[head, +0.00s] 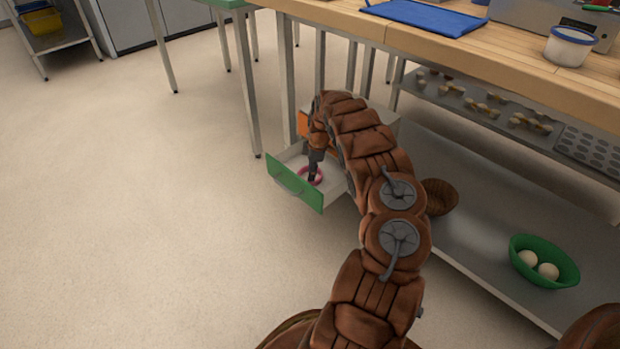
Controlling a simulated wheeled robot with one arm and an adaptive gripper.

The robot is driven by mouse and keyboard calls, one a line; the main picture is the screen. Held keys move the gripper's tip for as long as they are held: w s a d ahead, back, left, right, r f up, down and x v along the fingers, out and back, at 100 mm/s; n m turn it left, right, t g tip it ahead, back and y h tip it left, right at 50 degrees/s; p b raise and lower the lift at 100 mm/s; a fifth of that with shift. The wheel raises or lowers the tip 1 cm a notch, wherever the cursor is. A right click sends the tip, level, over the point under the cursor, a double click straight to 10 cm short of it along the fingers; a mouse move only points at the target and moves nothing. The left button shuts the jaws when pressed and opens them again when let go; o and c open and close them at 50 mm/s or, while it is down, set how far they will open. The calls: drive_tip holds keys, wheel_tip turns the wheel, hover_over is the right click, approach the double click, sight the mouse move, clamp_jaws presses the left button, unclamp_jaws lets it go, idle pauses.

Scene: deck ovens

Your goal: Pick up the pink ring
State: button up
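The pink ring (318,174) lies in an open drawer with a green front (296,188) and a pale inside. My gripper (313,178) points down into the drawer, right at the ring. It overlaps the ring in this view and hides part of it. The fingers are small and dark here, so I cannot tell whether they are open or shut, or whether they touch the ring.
A wooden-topped table (520,70) stands above a metal lower shelf (470,225). A green bowl (559,277) with two pale eggs and a brown basket (439,196) sit on that shelf. Metal table legs (247,90) stand just behind the drawer. The floor (120,200) at left is clear.

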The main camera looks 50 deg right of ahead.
drive_tip(key=f+b, duration=0.1)
drive_tip(key=f, duration=0.3)
drive_tip(key=shift+w+a+f+b, duration=0.15)
drive_tip(key=shift+a+f+b, duration=0.05)
drive_tip(key=shift+b, duration=0.2)
clamp_jaws()
